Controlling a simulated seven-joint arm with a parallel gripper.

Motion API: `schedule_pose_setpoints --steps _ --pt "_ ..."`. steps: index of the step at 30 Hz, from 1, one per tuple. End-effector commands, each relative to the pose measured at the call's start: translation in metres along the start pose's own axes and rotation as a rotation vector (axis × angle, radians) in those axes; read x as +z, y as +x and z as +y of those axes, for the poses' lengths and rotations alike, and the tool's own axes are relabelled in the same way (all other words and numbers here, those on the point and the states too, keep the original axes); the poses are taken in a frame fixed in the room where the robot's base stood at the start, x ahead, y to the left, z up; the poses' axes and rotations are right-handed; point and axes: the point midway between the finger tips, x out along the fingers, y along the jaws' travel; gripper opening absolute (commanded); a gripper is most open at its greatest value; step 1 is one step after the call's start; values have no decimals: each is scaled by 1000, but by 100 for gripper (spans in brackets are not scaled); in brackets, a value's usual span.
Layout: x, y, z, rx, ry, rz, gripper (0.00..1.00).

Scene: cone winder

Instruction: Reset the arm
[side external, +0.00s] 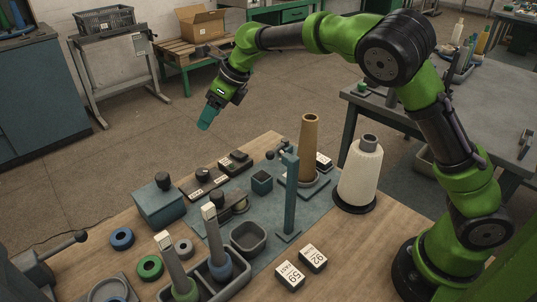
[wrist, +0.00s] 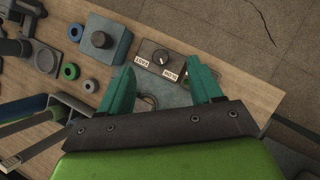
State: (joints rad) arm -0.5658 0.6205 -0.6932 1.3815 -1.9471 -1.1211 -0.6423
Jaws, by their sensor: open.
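My gripper (side external: 207,117) is raised in the air beyond the far left edge of the wooden table, pointing down. In the wrist view its two teal fingers (wrist: 160,72) are spread apart with nothing between them. A switch box (wrist: 161,60) with a round knob and two white labels shows behind the gap between the fingers, well below them. The teal winder plate (side external: 207,222) lies on the table and carries a teal post (side external: 291,195) and a tan cone (side external: 310,145). The gripper touches none of these.
A white yarn cone (side external: 360,178) stands at the table's right. A teal box (side external: 160,205) with a black knob is at left, near blue (side external: 122,238) and green (side external: 150,267) rings. Numbered blocks (side external: 290,277) lie in front.

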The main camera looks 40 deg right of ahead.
Motion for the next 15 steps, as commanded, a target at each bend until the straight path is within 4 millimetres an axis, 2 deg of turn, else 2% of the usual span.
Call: schedule_pose_setpoints --steps 1,3,5,6,8,11,13,15 --pt "11 5 1 6 145 -91 64" --pt "34 -6 -3 27 418 -270 64" --pt "48 -27 -15 53 696 -431 64" --pt "52 -43 -26 72 892 -530 64" --pt "50 -70 -45 104 1194 -666 64" --pt "21 -111 -73 157 1719 -843 64" --pt "-15 -133 -82 192 2098 -920 64" --pt "-60 -149 -78 217 2481 -951 64"
